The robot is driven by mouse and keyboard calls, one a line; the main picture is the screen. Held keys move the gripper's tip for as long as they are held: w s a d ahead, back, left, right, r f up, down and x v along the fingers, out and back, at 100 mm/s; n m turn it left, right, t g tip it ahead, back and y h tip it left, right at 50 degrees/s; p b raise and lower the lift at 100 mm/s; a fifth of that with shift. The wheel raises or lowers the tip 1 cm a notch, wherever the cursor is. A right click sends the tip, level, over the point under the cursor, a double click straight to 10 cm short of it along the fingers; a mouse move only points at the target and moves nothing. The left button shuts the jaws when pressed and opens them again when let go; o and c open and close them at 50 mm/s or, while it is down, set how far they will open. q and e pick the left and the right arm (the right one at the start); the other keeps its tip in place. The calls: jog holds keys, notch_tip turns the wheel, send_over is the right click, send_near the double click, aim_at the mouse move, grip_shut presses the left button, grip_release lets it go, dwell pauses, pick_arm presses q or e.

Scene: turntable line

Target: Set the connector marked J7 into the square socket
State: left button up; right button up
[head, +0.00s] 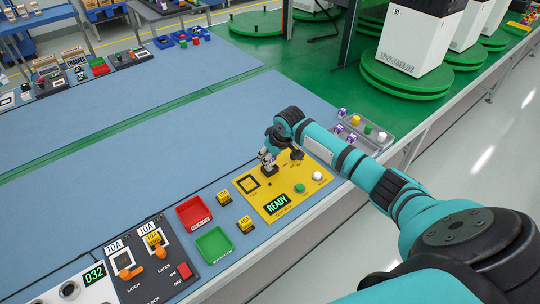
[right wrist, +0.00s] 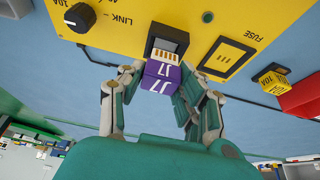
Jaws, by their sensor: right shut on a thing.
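My right gripper (right wrist: 160,80) is shut on a purple connector marked J7 (right wrist: 158,76) with gold contacts at its front end. In the head view my right gripper (head: 268,160) is over the far edge of the yellow panel (head: 250,202), by the square outline (head: 248,184), and hides the opening. My left gripper is not in view.
A black knob (right wrist: 80,17) is beside the opening. A grey tray (head: 385,146) holds small coloured parts.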

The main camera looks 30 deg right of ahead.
jog(key=shift+f+b, duration=0.4)
jog(key=shift+f, duration=0.65)
dwell(0.4)
jog(key=o, duration=0.9)
jog(key=v, duration=1.2)
jog(key=shift+a, duration=0.1)
